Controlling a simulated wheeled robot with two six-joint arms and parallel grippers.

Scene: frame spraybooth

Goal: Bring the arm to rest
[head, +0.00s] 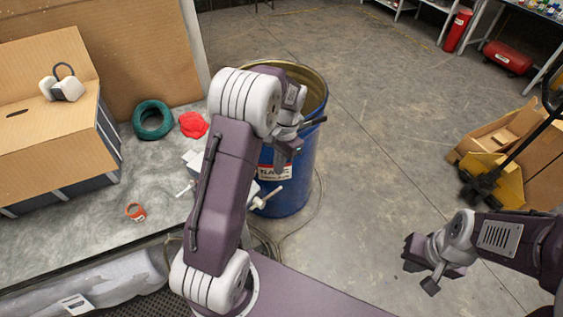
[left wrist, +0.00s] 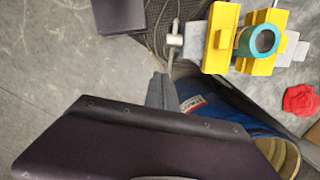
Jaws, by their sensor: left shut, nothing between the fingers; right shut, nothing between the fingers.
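My left arm rises through the middle of the head view, and its gripper (head: 290,148) is in front of the blue drum (head: 290,180). That gripper is shut and empty. In the left wrist view its fingers (left wrist: 160,90) are closed, with the drum (left wrist: 197,104) partly hidden behind my arm. My right gripper (head: 420,268) is shut and empty, low at the right over bare floor. My left arm hides part of the bench and drum.
A grey bench (head: 70,232) at left carries a cardboard box (head: 45,135), a green coil (head: 152,131) and a red cloth (head: 193,125). A yellow fixture (left wrist: 218,58) shows in the left wrist view. A pallet jack (head: 490,180) stands at right. Floor between is clear.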

